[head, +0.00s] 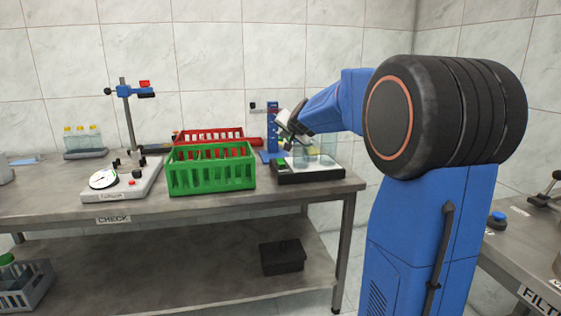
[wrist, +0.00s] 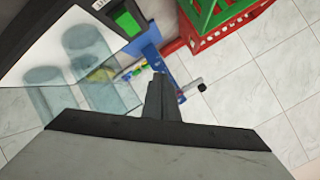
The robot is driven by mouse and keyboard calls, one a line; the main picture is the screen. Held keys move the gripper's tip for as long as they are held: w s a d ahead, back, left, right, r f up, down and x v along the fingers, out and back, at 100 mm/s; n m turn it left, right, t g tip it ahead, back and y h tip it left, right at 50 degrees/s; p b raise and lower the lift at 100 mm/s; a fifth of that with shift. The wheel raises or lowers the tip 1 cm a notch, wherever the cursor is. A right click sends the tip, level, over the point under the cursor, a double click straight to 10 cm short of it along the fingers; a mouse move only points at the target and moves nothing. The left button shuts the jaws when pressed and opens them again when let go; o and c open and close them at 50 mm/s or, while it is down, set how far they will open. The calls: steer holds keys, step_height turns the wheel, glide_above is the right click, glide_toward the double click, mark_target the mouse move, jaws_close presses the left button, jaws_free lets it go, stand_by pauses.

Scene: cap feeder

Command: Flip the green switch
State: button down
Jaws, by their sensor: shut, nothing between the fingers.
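The green switch (wrist: 127,23) is a bright green block on the black edge of a white-topped device, near the top of the wrist view.
Clear glass vessels (wrist: 100,80) stand on the device. A blue stand (head: 272,128) is behind it. A green crate (head: 211,180) and a red crate (head: 210,136) are to the left. A check station (head: 126,186) with a dial is farther left.

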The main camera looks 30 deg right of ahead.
mark_target(282, 163)
steer(key=shift+w+d+f, duration=0.15)
steer(key=shift+w+f, duration=0.3)
steer(key=shift+f, duration=0.9)
steer(key=shift+w+d+f, duration=0.1)
steer(key=shift+w+f, duration=0.4)
steer(key=shift+f, duration=0.9)
steer(key=shift+w+d+f, duration=0.15)
steer(key=shift+w+f, duration=0.3)
steer(key=shift+f, duration=0.9)
steer(key=shift+f, duration=0.15)
steer(key=shift+w+f, duration=0.15)
steer(key=shift+f, duration=0.15)
steer(key=shift+w+f, duration=0.1)
steer(key=shift+f, duration=0.3)
steer(key=shift+r, duration=0.15)
stand_by(0.5)
steer(key=shift+s+r, duration=0.25)
steer(key=shift+r, duration=0.45)
steer(key=shift+s+a+r, duration=0.1)
steer(key=shift+s+r, duration=0.15)
steer(key=shift+r, duration=0.55)
steer(key=shift+s+a+r, duration=0.1)
steer(key=shift+s+r, duration=0.2)
steer(key=shift+r, duration=0.45)
steer(key=shift+s+a+r, duration=0.1)
steer(key=shift+s+r, duration=0.15)
steer(key=shift+r, duration=0.55)
